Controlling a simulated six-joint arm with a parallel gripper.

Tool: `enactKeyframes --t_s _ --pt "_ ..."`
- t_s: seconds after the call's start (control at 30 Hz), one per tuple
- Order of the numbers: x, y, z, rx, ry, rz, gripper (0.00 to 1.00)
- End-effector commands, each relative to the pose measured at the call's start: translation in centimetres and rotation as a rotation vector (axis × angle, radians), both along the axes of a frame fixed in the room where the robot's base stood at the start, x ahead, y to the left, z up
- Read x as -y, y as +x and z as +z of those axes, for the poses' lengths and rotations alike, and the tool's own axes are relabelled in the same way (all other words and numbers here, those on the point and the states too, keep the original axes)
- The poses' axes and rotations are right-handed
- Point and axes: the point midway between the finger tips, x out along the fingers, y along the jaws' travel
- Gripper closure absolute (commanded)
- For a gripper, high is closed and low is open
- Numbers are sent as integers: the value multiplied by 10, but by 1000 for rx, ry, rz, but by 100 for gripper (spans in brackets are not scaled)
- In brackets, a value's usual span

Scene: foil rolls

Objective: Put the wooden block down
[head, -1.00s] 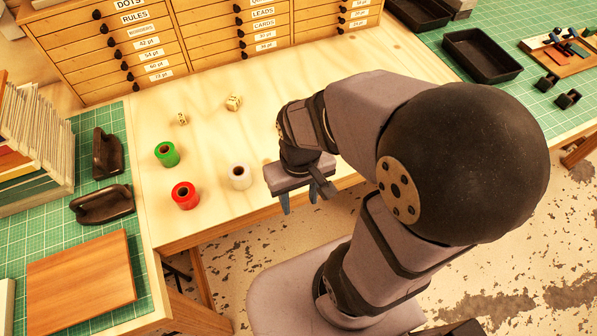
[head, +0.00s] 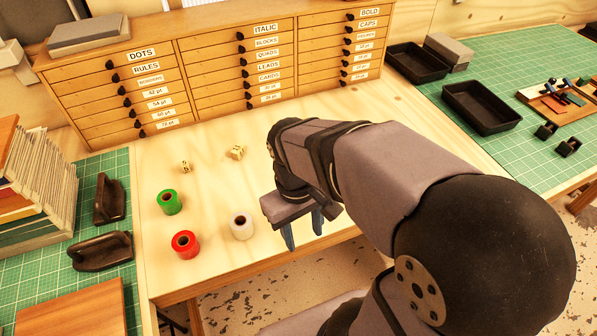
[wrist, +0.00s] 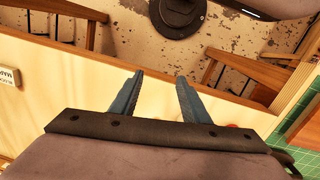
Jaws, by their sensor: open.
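Two small pale wooden blocks with dark markings lie on the wooden tabletop (head: 340,190): one on the left (head: 186,167), one to its right (head: 236,152). I cannot tell which one the task means. My gripper (head: 303,231) is open and points down near the table's front edge, to the right of the white roll and nearer the front than both blocks. In the wrist view its two fingers (wrist: 160,77) are apart with nothing between them. No wooden block shows in the wrist view.
A green roll (head: 170,202), a red roll (head: 186,244) and a white roll (head: 241,226) stand left of my gripper. A labelled drawer cabinet (head: 220,70) lines the back. Dark handled tools (head: 103,250) lie on the left green mat. Black trays (head: 482,106) sit at the right.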

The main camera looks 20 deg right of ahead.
Motion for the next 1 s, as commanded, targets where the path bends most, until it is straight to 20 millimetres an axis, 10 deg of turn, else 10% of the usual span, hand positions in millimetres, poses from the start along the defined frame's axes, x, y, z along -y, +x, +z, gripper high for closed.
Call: enactKeyframes --t_s 0.37,0.6,1.0 --pt "25 57 -8 -161 -200 421 58" --pt "40 140 -12 -401 -471 853 58" --pt "17 237 -5 -780 -835 1203 58"
